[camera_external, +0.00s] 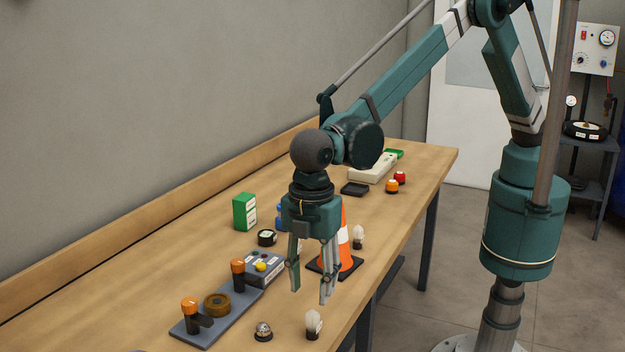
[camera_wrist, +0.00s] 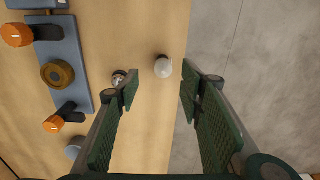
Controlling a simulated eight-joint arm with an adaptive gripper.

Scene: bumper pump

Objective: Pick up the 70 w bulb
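A whitish bulb (camera_external: 313,323) stands near the front edge of the wooden table, below my gripper (camera_external: 311,292). The wrist view shows a pale bulb (camera_wrist: 163,67) ahead, in line with the gap between my gripper's fingers (camera_wrist: 158,88) and close to the table edge. My gripper is open and empty, pointing down above the table. A second whitish bulb (camera_external: 358,236) stands farther back, beside the orange cone. No wattage mark is readable on either bulb.
A small silver dome (camera_external: 263,331) sits left of the near bulb. A grey plate with orange-topped posts (camera_external: 205,330) lies farther left. The orange-and-white cone (camera_external: 346,256) stands just behind my fingers. A green box (camera_external: 244,211) stands near the wall. Floor lies beyond the table's right edge.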

